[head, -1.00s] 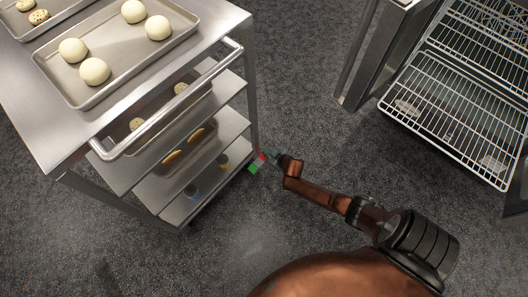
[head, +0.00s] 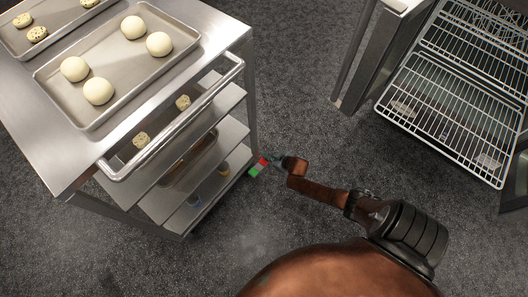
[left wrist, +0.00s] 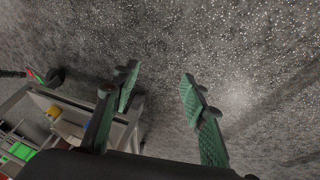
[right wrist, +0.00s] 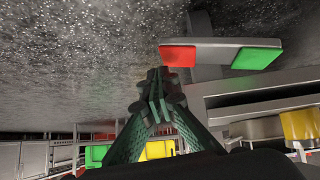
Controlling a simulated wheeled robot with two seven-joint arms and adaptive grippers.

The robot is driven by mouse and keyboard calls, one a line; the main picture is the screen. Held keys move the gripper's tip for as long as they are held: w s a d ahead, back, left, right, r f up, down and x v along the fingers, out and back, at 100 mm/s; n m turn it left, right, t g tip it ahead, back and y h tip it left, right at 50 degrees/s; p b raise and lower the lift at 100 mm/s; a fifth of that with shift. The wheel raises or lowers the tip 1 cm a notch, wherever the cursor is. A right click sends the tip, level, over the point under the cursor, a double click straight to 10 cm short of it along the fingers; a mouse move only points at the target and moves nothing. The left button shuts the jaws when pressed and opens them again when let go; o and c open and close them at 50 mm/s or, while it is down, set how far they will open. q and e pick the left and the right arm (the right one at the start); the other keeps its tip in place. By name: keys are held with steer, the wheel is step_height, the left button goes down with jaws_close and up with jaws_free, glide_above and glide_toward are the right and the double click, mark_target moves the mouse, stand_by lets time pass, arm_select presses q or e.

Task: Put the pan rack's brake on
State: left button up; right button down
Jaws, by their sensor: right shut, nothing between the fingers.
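The pan rack (head: 218,57) is a steel cart with trays of dough on top and shelves below. Its brake pedal, with a red end (right wrist: 178,56) and a green end (right wrist: 257,58), sits low at the rack's corner; the head view also shows the pedal (head: 259,167). My right gripper (head: 275,159) is shut and empty, close beside the pedal. In the right wrist view its fingertips (right wrist: 156,82) are just below the red end; I cannot tell whether they touch. My left gripper (left wrist: 160,80) is open and empty above the floor, outside the head view.
A steel frame with wire racks (head: 455,110) stands at the right. The rack's handle rail (head: 175,122) juts out from its near side. Dark speckled floor (head: 300,75) lies open between the rack and the steel frame.

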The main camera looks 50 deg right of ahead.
arm_select(q)
steer(key=shift+w+d+f, duration=0.2)
steer(key=shift+w+f, duration=0.05)
arm_select(e)
steer(key=shift+s+d+f, duration=0.1)
steer(key=shift+d+f, duration=0.1)
steer(key=shift+f, duration=0.3)
arm_select(q)
steer(key=s+a+r+g+y+p, duration=0.2)
steer(key=s+a+r+g+p, duration=0.2)
steer(key=s+a+r+p, duration=0.4)
step_height(320, 180, down, 9)
steer(key=s+p, duration=0.1)
steer(key=s, duration=0.1)
steer(key=shift+s+a+r+y, duration=0.15)
steer(key=shift+s+a+y, duration=0.1)
steer(key=shift+a+y, duration=0.1)
arm_select(e)
steer(key=s+d+r, duration=0.3)
steer(key=s+r, duration=0.3)
steer(key=r, duration=0.4)
steer(key=shift+s+r, duration=0.4)
